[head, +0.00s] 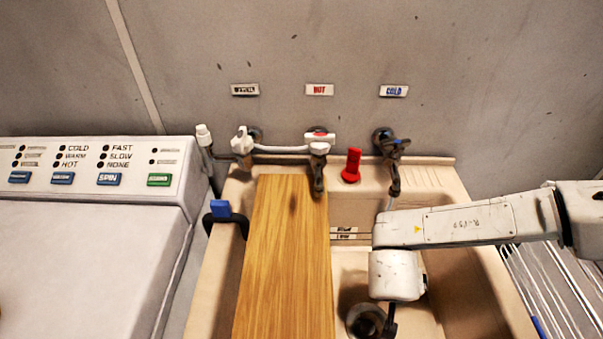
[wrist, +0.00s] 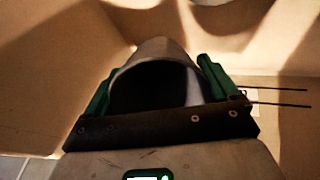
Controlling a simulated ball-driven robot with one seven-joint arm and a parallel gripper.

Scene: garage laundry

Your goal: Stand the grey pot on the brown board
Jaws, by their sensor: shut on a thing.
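The grey pot (wrist: 160,48) is between the two green fingers of my gripper (wrist: 158,72) in the wrist view. Its wide dark opening faces the camera, and a finger presses on each side. In the head view my arm reaches in from the right, and its end hangs over the right part of the sink. A round grey rim with a dark inside shows beside it, low in the basin; I cannot tell if this is the pot or a drain. The brown board (head: 285,260) lies across the left part of the sink, left of my gripper, and its visible top is bare.
The beige sink (head: 216,275) surrounds the board. Taps (head: 320,142) and a red bottle-like thing (head: 351,167) stand along its back edge. A blue-and-black clamp-like thing (head: 221,210) is at the left rim. A washing machine (head: 85,250) is left, a white wire rack (head: 545,285) right.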

